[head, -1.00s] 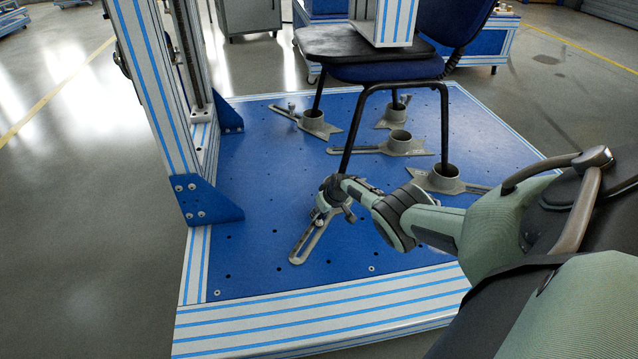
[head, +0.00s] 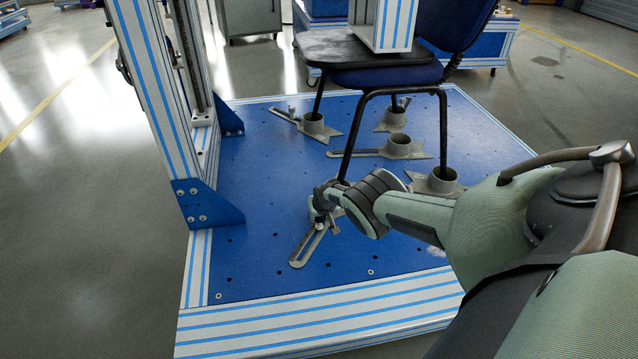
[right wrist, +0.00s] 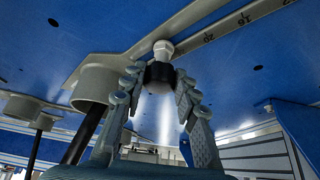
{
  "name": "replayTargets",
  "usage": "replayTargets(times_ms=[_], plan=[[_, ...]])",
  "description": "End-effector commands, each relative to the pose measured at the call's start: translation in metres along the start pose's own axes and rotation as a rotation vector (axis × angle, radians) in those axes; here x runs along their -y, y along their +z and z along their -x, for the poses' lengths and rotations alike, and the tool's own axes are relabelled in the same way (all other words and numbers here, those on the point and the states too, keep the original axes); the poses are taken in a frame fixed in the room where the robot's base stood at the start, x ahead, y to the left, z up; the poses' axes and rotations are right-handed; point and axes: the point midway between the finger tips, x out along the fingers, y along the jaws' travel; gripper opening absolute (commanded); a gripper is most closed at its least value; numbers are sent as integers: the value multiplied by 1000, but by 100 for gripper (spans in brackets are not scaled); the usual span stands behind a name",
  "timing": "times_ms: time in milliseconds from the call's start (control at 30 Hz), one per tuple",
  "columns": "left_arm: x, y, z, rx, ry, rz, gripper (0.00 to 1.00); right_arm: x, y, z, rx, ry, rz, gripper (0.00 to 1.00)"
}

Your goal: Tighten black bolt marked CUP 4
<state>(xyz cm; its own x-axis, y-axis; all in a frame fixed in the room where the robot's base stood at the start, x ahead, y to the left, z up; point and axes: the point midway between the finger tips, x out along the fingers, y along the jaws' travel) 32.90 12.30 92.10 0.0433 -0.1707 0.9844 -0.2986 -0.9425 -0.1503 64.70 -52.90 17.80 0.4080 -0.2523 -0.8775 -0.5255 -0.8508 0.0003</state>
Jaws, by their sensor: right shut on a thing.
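The black bolt (right wrist: 158,77) has a pale metal collar and sits at the slotted arm of a grey cup bracket (right wrist: 185,38), which carries a number scale. My right gripper (right wrist: 158,88) is shut on the bolt, one finger on each side of it. In the head view the right gripper (head: 322,218) is at the front bracket (head: 307,246) on the blue plate and hides the bolt and the cup there. The cup (right wrist: 96,84) shows in the right wrist view with a black chair leg in it. I cannot read a CUP 4 marking. My left gripper is out of view.
The chair (head: 372,75) stands with its legs in the cups above the blue plate (head: 270,190). Other cup brackets, such as the middle one (head: 398,147), lie behind. A striped upright (head: 157,95) with a blue corner bracket (head: 205,205) stands left. The plate's front is clear.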

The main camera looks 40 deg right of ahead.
Motion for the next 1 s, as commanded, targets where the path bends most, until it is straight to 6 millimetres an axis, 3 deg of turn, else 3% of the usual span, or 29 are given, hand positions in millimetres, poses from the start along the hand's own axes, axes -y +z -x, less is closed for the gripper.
replayTargets(times_ms=[267,700,1000], plan=[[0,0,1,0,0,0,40,0,0,-1,1,9,-16,0],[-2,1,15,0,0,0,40,2,0,-1,0,162,-293,0],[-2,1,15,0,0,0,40,2,0,0,2,169,-309,0]])
